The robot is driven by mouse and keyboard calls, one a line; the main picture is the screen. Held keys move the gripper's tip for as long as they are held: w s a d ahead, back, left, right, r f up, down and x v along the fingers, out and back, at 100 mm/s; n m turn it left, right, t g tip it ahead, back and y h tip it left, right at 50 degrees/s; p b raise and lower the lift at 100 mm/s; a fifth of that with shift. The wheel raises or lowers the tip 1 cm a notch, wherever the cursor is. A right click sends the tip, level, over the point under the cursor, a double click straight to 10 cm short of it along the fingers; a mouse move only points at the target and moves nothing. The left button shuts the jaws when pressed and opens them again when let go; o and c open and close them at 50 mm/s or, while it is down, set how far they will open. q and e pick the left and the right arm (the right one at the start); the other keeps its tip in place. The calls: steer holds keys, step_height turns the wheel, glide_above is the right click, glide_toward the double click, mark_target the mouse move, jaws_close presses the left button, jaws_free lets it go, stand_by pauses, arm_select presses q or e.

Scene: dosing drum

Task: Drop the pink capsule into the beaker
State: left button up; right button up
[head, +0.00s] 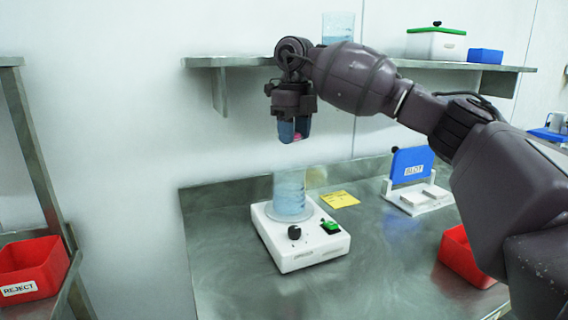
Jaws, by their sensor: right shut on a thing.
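My right gripper (292,130) points down above the beaker, its blue fingertips shut on the pink capsule (297,138). Only a small pink patch of the capsule shows between the fingertips; the rest is hidden. The clear, blue-tinted beaker (289,194) stands upright on a white device with a knob and a green switch. A gap separates the fingertips from the beaker's rim. My left gripper is not in view.
The white device (300,252) sits on a steel bench (385,270). A yellow note (340,200), a blue board on a white stand (412,165) and a red bin (458,255) lie to the right. A red REJECT bin (32,268) is at left. A shelf (228,62) runs behind the gripper.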

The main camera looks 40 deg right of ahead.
steer(key=shift+w+a+f, duration=0.15)
steer(key=shift+w+a, duration=0.05)
steer(key=shift+w, duration=0.9)
steer(key=shift+s+d+f+b, duration=0.15)
steer(key=shift+f+b, duration=0.3)
steer(key=shift+f, duration=0.65)
step_height(320, 180, down, 4)
steer(key=shift+f+b, duration=0.2)
steer(key=shift+b, duration=0.45)
steer(key=shift+f, duration=0.1)
steer(key=shift+f, duration=0.45)
steer(key=shift+f, duration=0.1)
